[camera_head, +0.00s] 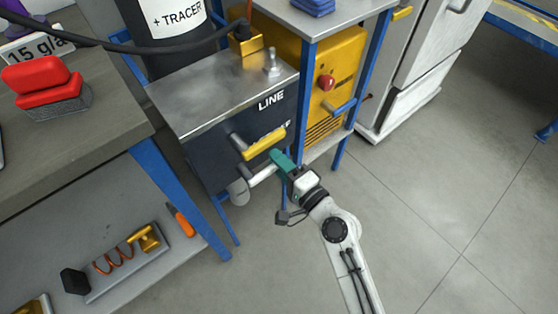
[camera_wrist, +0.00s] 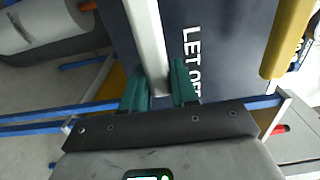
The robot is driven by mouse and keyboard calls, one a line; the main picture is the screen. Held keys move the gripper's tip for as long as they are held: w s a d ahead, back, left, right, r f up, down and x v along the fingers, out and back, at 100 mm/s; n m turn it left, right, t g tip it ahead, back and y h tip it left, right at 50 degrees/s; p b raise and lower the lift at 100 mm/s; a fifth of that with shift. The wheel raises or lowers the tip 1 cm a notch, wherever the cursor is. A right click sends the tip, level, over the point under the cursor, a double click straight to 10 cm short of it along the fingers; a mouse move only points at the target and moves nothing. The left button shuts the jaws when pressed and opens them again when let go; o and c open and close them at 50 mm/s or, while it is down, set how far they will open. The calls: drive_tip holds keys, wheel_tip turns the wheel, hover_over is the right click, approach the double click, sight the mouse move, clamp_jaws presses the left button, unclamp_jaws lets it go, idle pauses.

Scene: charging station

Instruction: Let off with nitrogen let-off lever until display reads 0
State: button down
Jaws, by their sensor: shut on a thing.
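A dark station box (camera_head: 205,120) with a metal top stands left of my arm. A white lever (camera_head: 263,176) sticks out from its front, below a yellow lever (camera_head: 265,144). In the wrist view the white lever (camera_wrist: 147,40) runs between my teal fingers, beside the words LET OFF (camera_wrist: 193,62) on the dark panel. The yellow lever (camera_wrist: 289,38) is apart at the right. My gripper (camera_head: 278,160) is shut on the white lever; it also shows in the wrist view (camera_wrist: 159,85). No pressure reading is visible.
A black cylinder marked + TRACER (camera_head: 165,25) stands behind the box. A yellow unit (camera_head: 335,65) in a blue frame is at its right. A workbench (camera_head: 110,115) with a red-handled block (camera_head: 42,85) is at the left. Floor at the lower right is clear.

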drive_tip(key=shift+f, duration=0.15)
drive_tip(key=c, duration=1)
unclamp_jaws()
drive_tip(key=shift+o, duration=0.2)
drive_tip(key=shift+s, duration=0.1)
drive_tip(key=v, duration=1)
drive_tip(key=shift+s+d, duration=0.25)
drive_tip(key=shift+d, duration=0.05)
